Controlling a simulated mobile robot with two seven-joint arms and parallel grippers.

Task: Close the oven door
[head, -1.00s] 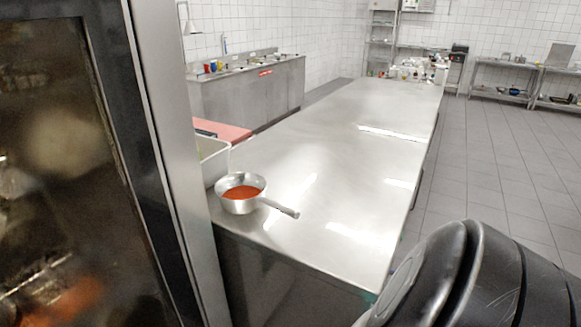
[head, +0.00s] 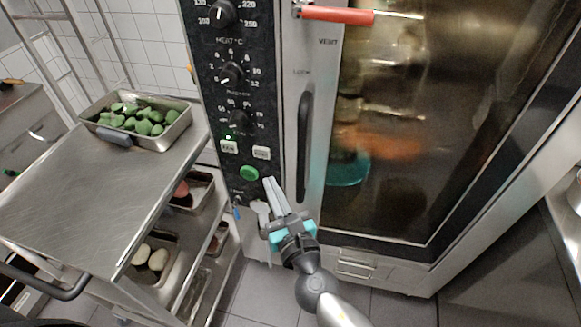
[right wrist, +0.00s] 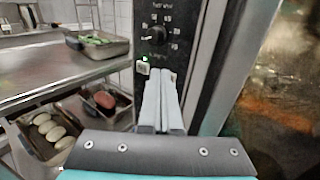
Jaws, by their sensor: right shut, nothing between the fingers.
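The oven door (head: 440,130) fills the right half of the head view, with dark glass in a metal frame and a long dark vertical handle (head: 304,145). Its left edge stands close beside the black control panel (head: 235,100); I cannot tell whether it is fully shut. A red-gripped bar (head: 338,14) sticks out at the top of the frame. My right gripper (head: 270,182) is shut and empty, in front of the lower control panel and left of the door handle. The right wrist view shows its closed fingers (right wrist: 162,100) before the panel, with the door frame to their right. My left gripper is not in view.
A metal trolley (head: 80,200) stands left of the oven, with a tray of green vegetables (head: 140,138) on top. Lower shelves hold more food trays, one with pale oval items (head: 150,260). A narrow strip of tiled floor shows below the oven.

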